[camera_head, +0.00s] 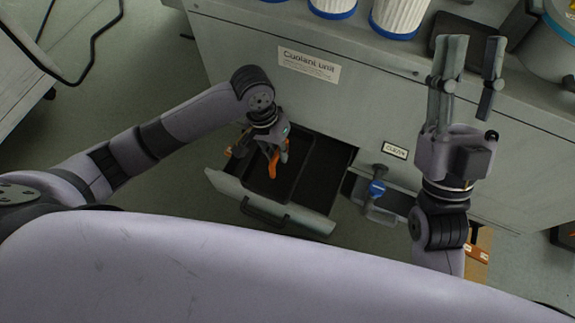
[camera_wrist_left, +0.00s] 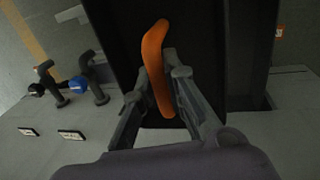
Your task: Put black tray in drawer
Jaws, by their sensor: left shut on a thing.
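The drawer (camera_head: 222,187) of the grey coolant unit stands open, its inside dark. A black tray-like shape with a raised rim (camera_head: 303,160) shows inside its left part; I cannot tell tray from drawer lining clearly. My left gripper (camera_head: 277,153) points down over it, shut on a curved orange thing (camera_head: 273,166), perhaps a tool handle. The orange thing also lies between the fingers in the left wrist view (camera_wrist_left: 154,60). Another flat black tray-like thing (camera_head: 478,32) lies on the unit's top, partly behind my right gripper (camera_head: 470,62), which is open and empty.
White cylinders with blue rims (camera_head: 400,14) stand on the unit's top. A blue-knobbed valve (camera_head: 377,188) sticks out right of the drawer. A large round container (camera_head: 558,35) stands at the far right. Floor left of the drawer is clear.

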